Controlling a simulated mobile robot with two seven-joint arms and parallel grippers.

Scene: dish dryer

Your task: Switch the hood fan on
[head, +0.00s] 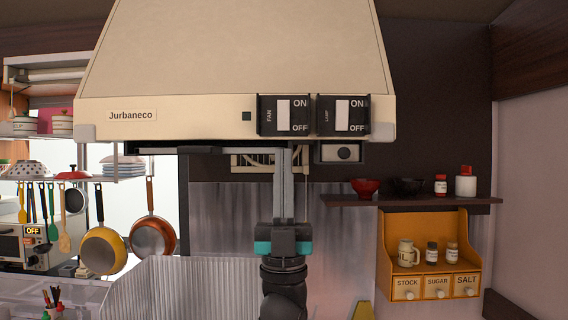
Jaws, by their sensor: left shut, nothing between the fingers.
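The cream range hood (240,50) hangs overhead with the label "Jurbaneco" on its front strip. The fan switch (283,113) is a black panel with a white rocker, marked ON at the top and OFF at the bottom. I cannot tell for certain which way its rocker is tipped. The lamp switch (342,113) looks alike and sits just right of it. My left gripper (284,152) is shut and empty, its fingers pointing up. In the picture its tips are just below the fan switch, at the hood's lower edge. I cannot tell whether they touch. My right gripper is out of view.
A dark shelf (410,200) with bowls and jars is on the right wall, above an orange spice rack (432,225). Pans (103,250) and utensils hang at the left below shelves of dishes. The space in front of the hood's switches looks clear.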

